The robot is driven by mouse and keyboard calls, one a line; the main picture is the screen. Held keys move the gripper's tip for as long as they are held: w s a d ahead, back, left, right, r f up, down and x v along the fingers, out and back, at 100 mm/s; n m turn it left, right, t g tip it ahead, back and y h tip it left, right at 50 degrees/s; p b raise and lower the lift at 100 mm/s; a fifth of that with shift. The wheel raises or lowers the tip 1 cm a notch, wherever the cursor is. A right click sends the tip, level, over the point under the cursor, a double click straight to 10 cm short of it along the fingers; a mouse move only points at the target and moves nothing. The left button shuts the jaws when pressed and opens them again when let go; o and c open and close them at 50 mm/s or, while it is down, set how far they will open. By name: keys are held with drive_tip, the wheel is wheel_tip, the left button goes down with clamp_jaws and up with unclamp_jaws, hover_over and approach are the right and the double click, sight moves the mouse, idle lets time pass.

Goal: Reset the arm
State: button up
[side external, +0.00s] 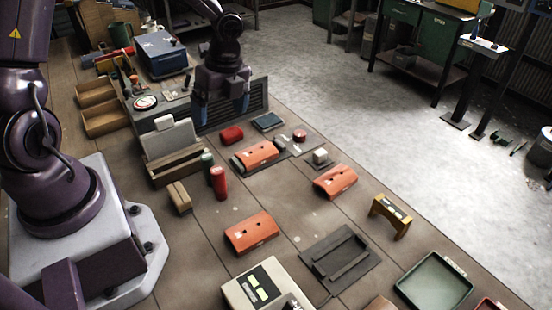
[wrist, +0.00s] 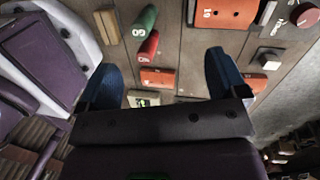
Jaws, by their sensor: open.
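My gripper (side external: 219,112) hangs fingers-down near the back of the bench in the side view, in front of a dark slatted box (side external: 256,100). Its two blue fingers are spread apart. In the wrist view my gripper (wrist: 165,72) shows both blue fingers wide apart with nothing held between them. The bench and several objects lie beyond the fingers. Whether the fingers touch the slatted box cannot be told.
Near my gripper are a red piece (side external: 232,134), an orange block (side external: 256,153), a red cylinder (side external: 219,183) and a wooden holder (side external: 177,165). More orange blocks (side external: 251,232) (side external: 335,180) lie forward. A blue-grey box (side external: 162,54) stands behind left. Bare bench shows between the blocks.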

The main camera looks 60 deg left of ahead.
drive_tip(key=s+d+r+n+t, duration=0.3)
drive_tip(key=s+r+n, duration=0.3)
drive_tip(key=r+n, duration=0.2)
drive_tip(key=s+d+r+n+t, duration=0.4)
drive_tip(key=s+r+n, duration=0.2)
drive_tip(key=r+n, duration=0.2)
wheel_tip(320, 180, up, 3)
drive_tip(key=shift+d+f+n+t+h, duration=0.1)
drive_tip(key=shift+d+n+t+h, duration=0.2)
drive_tip(key=shift+d, duration=0.05)
